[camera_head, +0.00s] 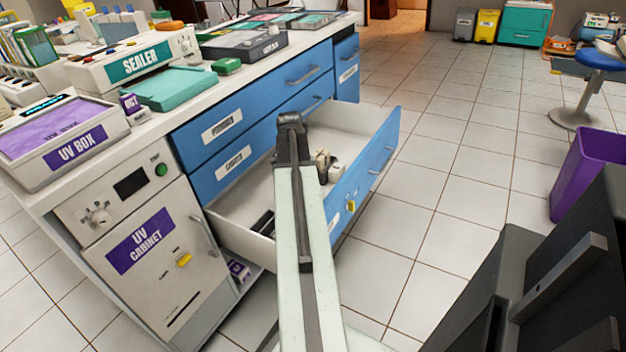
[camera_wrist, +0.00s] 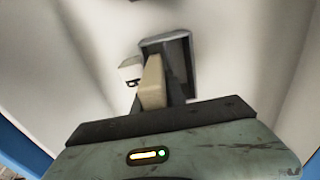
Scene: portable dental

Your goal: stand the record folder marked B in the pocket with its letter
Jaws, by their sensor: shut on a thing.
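My gripper (camera_wrist: 160,94) reaches down over the open drawer (camera_head: 247,193), and my own arm hides most of it in the head view. In the wrist view it is shut on a narrow beige thing (camera_wrist: 152,80), seen nearly end-on. I cannot read a letter on it or tell whether it is the folder marked B. A white piece with a dark mark (camera_wrist: 130,71) is just left of it. A dark grey open-topped shape (camera_wrist: 180,58) lies behind it. Small beige pieces (camera_head: 328,166) show beside my arm in the head view. I cannot make out a lettered pocket.
The drawer's blue front (camera_head: 376,160) stands pulled out from the counter. A dark item (camera_head: 262,222) lies at its near end. The UV cabinet (camera_head: 145,250) is at the left. A purple bin (camera_head: 585,170) stands at the right, with clear tiled floor between.

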